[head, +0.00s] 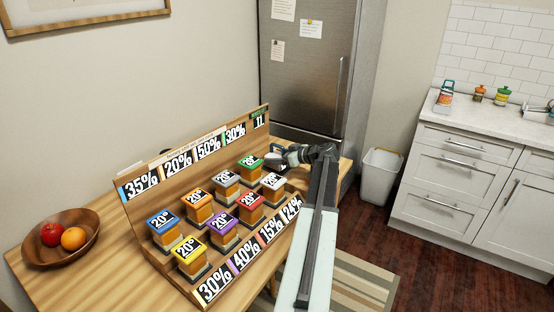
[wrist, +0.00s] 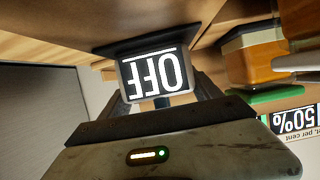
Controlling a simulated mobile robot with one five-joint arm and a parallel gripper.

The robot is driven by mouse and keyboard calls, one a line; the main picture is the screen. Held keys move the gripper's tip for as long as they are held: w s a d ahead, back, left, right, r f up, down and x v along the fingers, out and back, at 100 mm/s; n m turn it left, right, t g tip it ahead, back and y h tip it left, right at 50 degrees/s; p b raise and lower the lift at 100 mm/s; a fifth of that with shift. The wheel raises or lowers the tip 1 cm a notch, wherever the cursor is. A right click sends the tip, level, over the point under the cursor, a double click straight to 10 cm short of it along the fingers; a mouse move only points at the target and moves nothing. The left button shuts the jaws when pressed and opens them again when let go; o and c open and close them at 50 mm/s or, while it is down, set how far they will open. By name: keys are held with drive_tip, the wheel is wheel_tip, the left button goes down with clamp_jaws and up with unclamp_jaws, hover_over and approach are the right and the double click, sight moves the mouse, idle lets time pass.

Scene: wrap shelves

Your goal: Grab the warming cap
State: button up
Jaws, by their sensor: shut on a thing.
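In the wrist view, which is upside down, the warming cap (wrist: 155,76) is a small block with a dark face reading OFF in white. It sits close against a dark flat plate (wrist: 142,42). My gripper (wrist: 157,104) is shut on the cap, with a finger on either side of it. In the head view my gripper (head: 284,160) is at the back right end of the stepped wooden shelf, beside the jar with the green lid (head: 250,161). The cap is too small and covered there to make out clearly.
Several jars with coloured lids marked 20° stand close by on the wooden shelf (head: 160,190), which carries percent labels. A fruit bowl (head: 38,252) is at the table's left. A fridge (head: 308,70) stands behind, and a white bin (head: 380,176) is to the right.

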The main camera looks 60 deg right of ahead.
sight(283, 147)
wheel_tip(283, 147, up, 4)
drive_tip(key=p, duration=0.4)
drive_tip(key=shift+r, duration=0.1)
drive_tip(key=s, duration=1.6)
drive_tip(key=shift+a+r+p, duration=0.1)
drive_tip(key=shift+r+p, duration=0.2)
drive_tip(key=shift+r, duration=0.05)
